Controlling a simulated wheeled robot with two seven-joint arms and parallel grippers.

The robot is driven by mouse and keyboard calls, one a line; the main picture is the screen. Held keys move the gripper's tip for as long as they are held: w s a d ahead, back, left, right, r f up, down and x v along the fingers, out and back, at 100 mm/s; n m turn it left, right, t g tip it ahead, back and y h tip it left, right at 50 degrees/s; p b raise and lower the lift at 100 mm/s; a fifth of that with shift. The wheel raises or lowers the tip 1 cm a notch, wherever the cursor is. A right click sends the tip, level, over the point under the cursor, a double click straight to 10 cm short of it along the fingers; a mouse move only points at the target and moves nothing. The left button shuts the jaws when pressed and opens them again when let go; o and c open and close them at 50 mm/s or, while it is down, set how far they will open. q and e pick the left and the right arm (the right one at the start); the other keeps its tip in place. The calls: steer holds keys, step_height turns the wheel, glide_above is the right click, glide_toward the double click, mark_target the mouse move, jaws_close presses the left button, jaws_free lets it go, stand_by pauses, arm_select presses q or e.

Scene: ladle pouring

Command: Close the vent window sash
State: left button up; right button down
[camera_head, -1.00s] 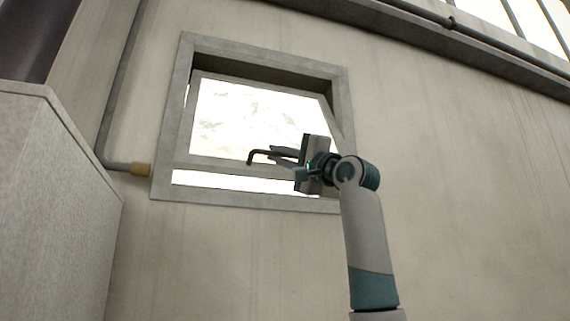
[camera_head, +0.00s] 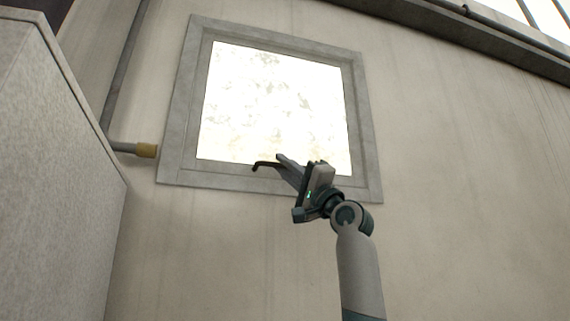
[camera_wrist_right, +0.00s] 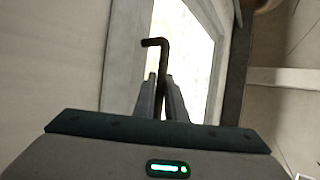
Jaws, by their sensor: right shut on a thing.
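The vent window sash (camera_head: 230,166) shows in the head view as a pale frame around a bright pane. It lies flush within the grey outer window frame (camera_head: 176,130), with no gap visible along its edges. A dark bent handle (camera_head: 264,164) is at the sash's bottom edge. My right gripper (camera_head: 283,165) is at the lower middle of the window, shut on the handle. In the right wrist view the handle (camera_wrist_right: 155,43) stands up between the two fingers (camera_wrist_right: 162,95), its bent tip pointing left. My left gripper is not in view.
A pale grey cabinet (camera_head: 60,190) stands at the left. The wall right of the window is bare.

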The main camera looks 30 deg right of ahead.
steer(key=c, duration=2.1)
jaws_free()
steer(key=shift+w, duration=0.25)
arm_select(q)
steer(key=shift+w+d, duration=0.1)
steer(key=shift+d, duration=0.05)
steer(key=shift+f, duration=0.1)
arm_select(e)
steer(key=shift+s+f, duration=0.1)
steer(key=shift+f, duration=0.05)
